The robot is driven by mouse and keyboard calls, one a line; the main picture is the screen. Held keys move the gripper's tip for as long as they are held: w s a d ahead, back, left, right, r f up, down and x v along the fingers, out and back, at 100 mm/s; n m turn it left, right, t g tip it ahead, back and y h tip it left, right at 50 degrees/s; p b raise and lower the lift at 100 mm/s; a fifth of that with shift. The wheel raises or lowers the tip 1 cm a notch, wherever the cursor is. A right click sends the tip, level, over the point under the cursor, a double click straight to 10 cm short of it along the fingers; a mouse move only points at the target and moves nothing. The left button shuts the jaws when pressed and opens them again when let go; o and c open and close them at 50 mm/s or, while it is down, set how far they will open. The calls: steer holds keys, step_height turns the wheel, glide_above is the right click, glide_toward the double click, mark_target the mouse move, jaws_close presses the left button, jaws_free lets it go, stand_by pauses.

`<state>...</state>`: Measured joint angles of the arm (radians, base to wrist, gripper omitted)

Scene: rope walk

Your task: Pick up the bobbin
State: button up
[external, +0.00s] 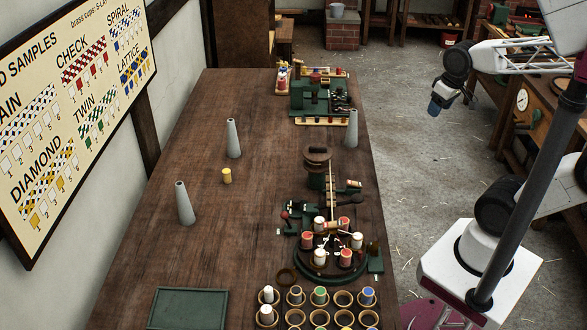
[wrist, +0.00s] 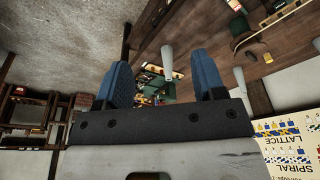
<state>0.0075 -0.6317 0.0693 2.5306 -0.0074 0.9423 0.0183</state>
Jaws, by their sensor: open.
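A small yellow bobbin (external: 227,176) stands alone on the brown table (external: 195,245) in the external view, between two grey cones. Other bobbins, red and white, stand on a round green carrier (external: 320,275), and several more sit in a group of round cups (external: 319,317) at the front. My gripper (external: 437,106) is held in the air right of the table, over the floor and well away from the yellow bobbin. In the wrist view, its two blue fingers (wrist: 162,64) are spread apart with nothing held between them.
Grey cones (external: 233,138) (external: 185,203) stand left of and behind the yellow bobbin; another cone (external: 352,128) is at the right edge. Green machinery (external: 318,98) stands at the back. A green mat (external: 188,308) lies front left. The table's middle left is mostly clear.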

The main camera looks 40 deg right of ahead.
steer(key=w+a+f+m+g+y, duration=0.1)
steer(key=w+a+f+m+y, duration=0.15)
steer(key=w+a, duration=0.6)
steer(key=w+a+f+m+g+y, duration=0.15)
steer(key=w+a+m+y, duration=0.35)
steer(key=w, duration=0.6)
steer(key=w+a+f+m+y, duration=0.1)
steer(key=w+a+f+m, duration=0.15)
steer(key=w+a, duration=0.6)
steer(key=m+t+y, duration=0.2)
steer(key=m+y, duration=0.3)
steer(key=m, duration=0.5)
glide_toward(226, 174)
steer(key=shift+w+a+f, duration=0.25)
steer(key=shift+w+f, duration=0.05)
steer(key=shift+f, duration=0.25)
steer(key=shift+w+a+f, duration=0.25)
steer(key=shift+a+f, duration=0.05)
steer(key=shift+f, duration=0.3)
steer(key=shift+a+n, duration=0.1)
steer(key=shift+n, duration=0.2)
steer(key=shift+x, duration=1.2)
steer(key=shift+a, duration=0.1)
steer(key=shift+w+x, duration=0.15)
steer(key=shift+x, duration=1.1)
steer(key=shift+w+x, duration=0.15)
steer(key=shift+x, duration=1.05)
